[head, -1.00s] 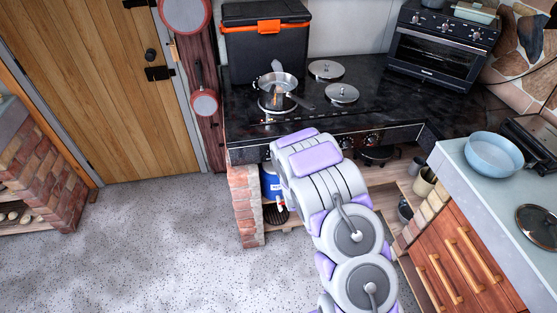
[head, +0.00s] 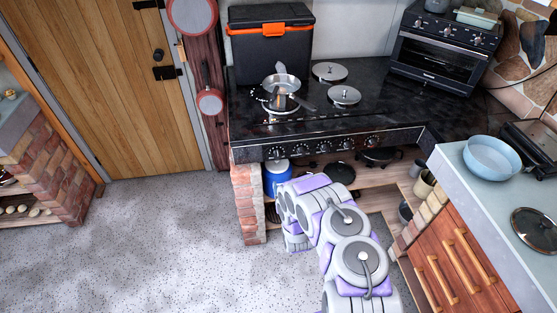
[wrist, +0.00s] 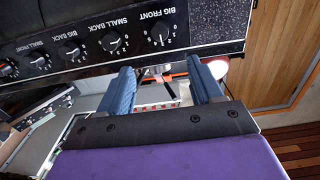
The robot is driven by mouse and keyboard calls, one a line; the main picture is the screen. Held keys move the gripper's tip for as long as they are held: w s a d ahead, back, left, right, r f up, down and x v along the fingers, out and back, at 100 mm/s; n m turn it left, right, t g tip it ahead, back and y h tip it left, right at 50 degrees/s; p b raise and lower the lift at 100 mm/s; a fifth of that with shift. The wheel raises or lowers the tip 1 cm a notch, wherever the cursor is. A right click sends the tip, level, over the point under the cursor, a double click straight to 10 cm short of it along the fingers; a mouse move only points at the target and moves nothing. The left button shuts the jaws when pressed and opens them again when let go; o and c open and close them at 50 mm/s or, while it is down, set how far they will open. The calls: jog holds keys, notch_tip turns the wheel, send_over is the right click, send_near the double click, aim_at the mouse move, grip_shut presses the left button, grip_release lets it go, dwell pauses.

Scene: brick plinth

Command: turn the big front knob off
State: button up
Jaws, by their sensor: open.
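The big front knob (wrist: 160,33) is a dark round dial with white markings, the rightmost labelled knob in the wrist view. Its exact setting is too small to tell. In the head view, the stove's knob panel (head: 312,147) runs along the front of the black counter, and the knob nearest the door (head: 275,153) is in clear view. My gripper (wrist: 160,68) is open and empty, its two blue fingers spread below the panel in the wrist view, apart from the knob. In the head view my arm hides the gripper's fingers.
The small back knob (wrist: 113,42) and other knobs sit beside it. A steel pan (head: 281,84) stands on the stove. A blue container (head: 277,172) is on the shelf below, next to the brick pillar (head: 249,205). Open floor (head: 150,240) lies to the left.

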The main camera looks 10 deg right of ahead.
aim_at(278, 157)
jog(key=w+b, duration=0.3)
jog(key=w, duration=1.2)
jog(key=shift+w, duration=0.15)
jog(key=c, duration=1)
